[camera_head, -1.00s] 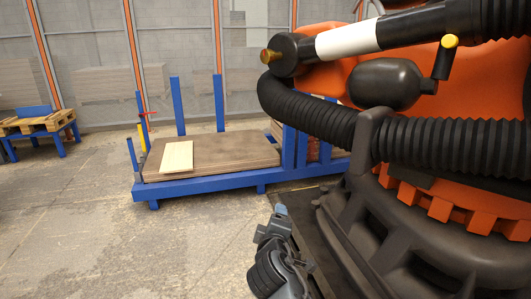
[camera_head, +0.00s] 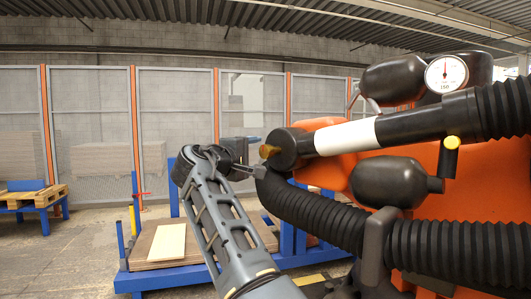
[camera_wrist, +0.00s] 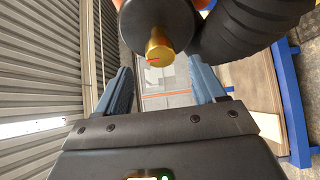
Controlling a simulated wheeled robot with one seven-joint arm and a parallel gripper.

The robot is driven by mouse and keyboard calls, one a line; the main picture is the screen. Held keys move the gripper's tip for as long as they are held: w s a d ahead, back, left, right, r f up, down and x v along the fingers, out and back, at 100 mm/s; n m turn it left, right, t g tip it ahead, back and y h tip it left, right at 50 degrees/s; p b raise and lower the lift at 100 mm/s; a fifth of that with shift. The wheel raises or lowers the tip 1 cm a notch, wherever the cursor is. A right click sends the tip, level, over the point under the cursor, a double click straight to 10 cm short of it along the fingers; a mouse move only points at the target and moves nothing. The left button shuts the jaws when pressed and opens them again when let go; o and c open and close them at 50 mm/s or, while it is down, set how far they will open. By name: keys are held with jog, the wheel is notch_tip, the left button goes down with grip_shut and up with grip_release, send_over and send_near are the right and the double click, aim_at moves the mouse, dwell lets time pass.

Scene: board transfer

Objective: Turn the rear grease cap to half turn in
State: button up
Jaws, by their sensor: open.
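A brass grease cap (camera_head: 269,151) sits on the left end of a black cylinder with a white band. In the wrist view the cap (camera_wrist: 160,46) shows a short red mark pointing left. It lies beyond my two fingertips, near the middle between them, apart from both. My gripper (camera_head: 246,160) is open and empty, just left of the cap in the head view; its fingers also show in the wrist view (camera_wrist: 163,72). I cannot tell from the pictures which cap is the rear one.
A black ribbed hose (camera_head: 310,212) runs close below the cap. A gauge (camera_head: 446,74) and orange machine body are at right. A blue rack (camera_head: 150,279) with a pale board (camera_head: 167,242) stands behind my arm. A pallet stand (camera_head: 35,198) is at far left.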

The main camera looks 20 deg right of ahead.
aim_at(264, 154)
jog(key=shift+x, duration=3.5)
jog(key=shift+f, duration=0.1)
jog(key=shift+c, duration=0.5)
jog(key=c, duration=0.9)
jog(key=shift+f, duration=0.1)
jog(key=shift+c, duration=0.2)
jog(key=shift+f+b, duration=0.1)
jog(key=shift+b, duration=0.4)
